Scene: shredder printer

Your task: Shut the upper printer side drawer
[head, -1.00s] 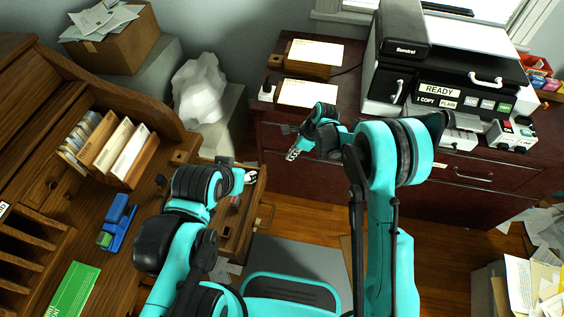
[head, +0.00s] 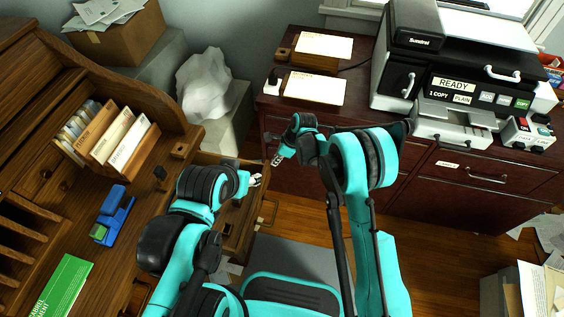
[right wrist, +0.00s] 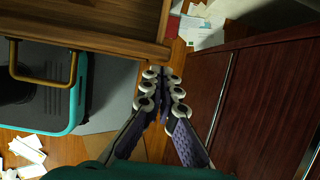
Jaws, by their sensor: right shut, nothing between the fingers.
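A wooden desk drawer (head: 252,232) with a brass handle (head: 270,213) stands pulled out at the desk's right end, on the side facing the printer cabinet. In the right wrist view, a wooden drawer (right wrist: 110,45) with a brass handle (right wrist: 12,62) fills the upper left. My right gripper (head: 278,158) is shut and empty near the drawer's far front corner; its fingertips (right wrist: 164,78) are close to the wood edge, and contact cannot be told. My left gripper (head: 256,180) is over the drawer, partly hiding its inside; its finger opening is unclear.
A dark red cabinet (head: 430,195) stands to the right, carrying the printer (head: 455,85) and paper trays (head: 316,88). A floor gap separates it from the desk. Papers lie on the floor at right.

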